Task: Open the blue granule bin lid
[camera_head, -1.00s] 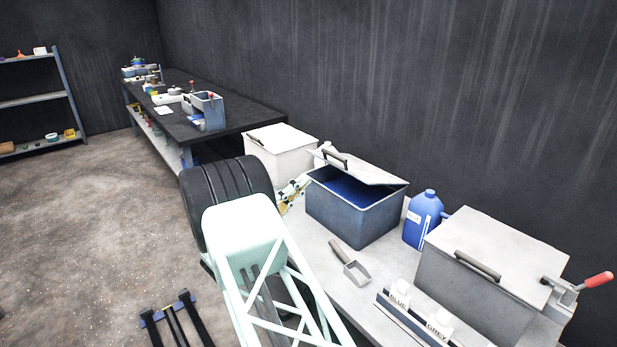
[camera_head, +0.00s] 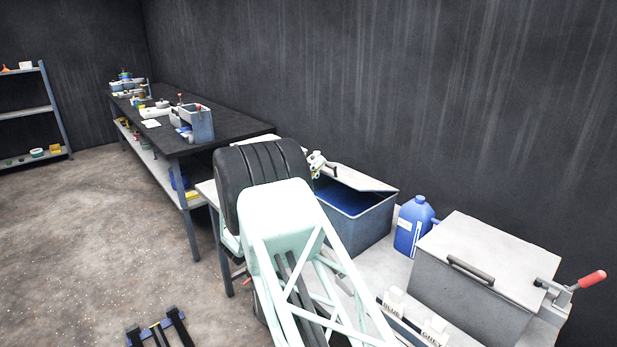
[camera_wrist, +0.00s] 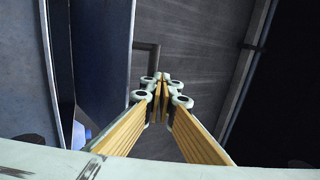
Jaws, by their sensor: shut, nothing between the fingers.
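The blue granule bin (camera_head: 368,232) stands on the light bench, with blue showing inside its opening. Its pale lid (camera_head: 358,180) is partly open, tilted up above the rim. My gripper (camera_head: 316,163) is at the left end of this lid, mostly hidden behind my arm. In the wrist view my gripper (camera_wrist: 163,88) has its yellow-padded fingers closed together at the tips, with nothing between them. A dark bracket-like handle (camera_wrist: 155,52) shows just beyond the fingertips. I cannot tell whether they touch it.
A blue jug (camera_head: 410,228) stands right of the bin. Farther right is a closed grey bin (camera_head: 455,292) beside a red-handled lever clamp (camera_head: 590,280). A dark workbench (camera_head: 235,125) is behind left.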

